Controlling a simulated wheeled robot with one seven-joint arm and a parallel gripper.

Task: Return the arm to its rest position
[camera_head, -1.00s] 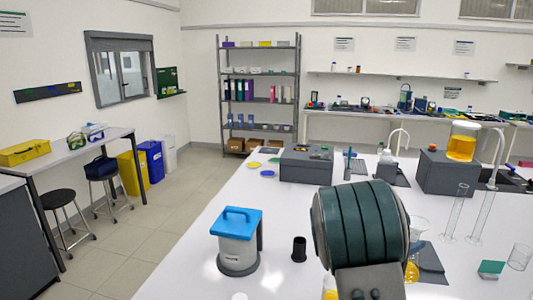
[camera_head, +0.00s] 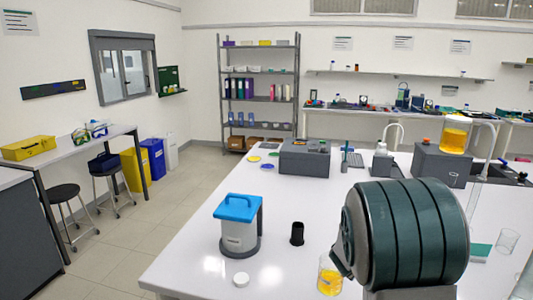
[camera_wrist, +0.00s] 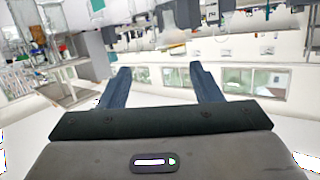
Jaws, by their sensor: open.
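My gripper (camera_wrist: 160,70) shows in the wrist view with its two blue-grey fingers spread apart and nothing between them. It is raised clear of any surface, and the room looks upside down behind it. In the head view a dark green rounded part of my arm (camera_head: 408,235) stands large in the right foreground, over the white bench (camera_head: 190,262). The gripper itself cannot be made out in the head view. My arm hides part of the bench's right side.
On the bench are a blue-lidded canister (camera_head: 238,226), a black cup (camera_head: 297,234), a white cap (camera_head: 241,279) and a beaker of yellow liquid (camera_head: 330,276). A grey box (camera_head: 305,158) stands behind. Tall glassware stands close to my arm's right. The bench's left middle is fairly clear.

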